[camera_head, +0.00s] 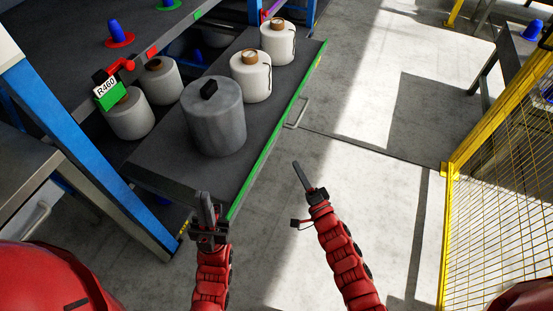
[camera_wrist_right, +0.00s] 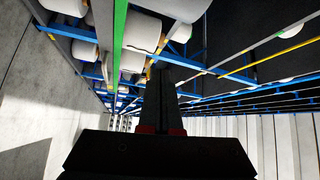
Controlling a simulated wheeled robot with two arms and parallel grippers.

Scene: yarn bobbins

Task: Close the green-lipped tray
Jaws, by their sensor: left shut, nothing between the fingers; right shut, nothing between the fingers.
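The green-lipped tray (camera_head: 165,168) is a dark tray pulled out from a blue-framed rack, with a bright green strip along its outer edge and a metal handle (camera_head: 297,113) on that side. It carries a large grey cylinder (camera_head: 215,120) and white yarn bobbins (camera_head: 251,80). My left gripper (camera_head: 206,208) is shut and empty by the tray's near corner. My right gripper (camera_head: 302,177) is shut and empty, out over the floor to the right of the green lip. In the right wrist view its dark fingers (camera_wrist_right: 159,95) point toward the rack, and the green lip (camera_wrist_right: 119,28) shows above left.
White bobbins (camera_head: 131,115) sit behind the tray beside an R460 tag (camera_head: 107,93). An upper shelf holds a blue cone on a red disc (camera_head: 115,35). A blue post (camera_head: 95,160) stands left of my left gripper. A yellow mesh fence (camera_head: 500,170) is at right; floor between is clear.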

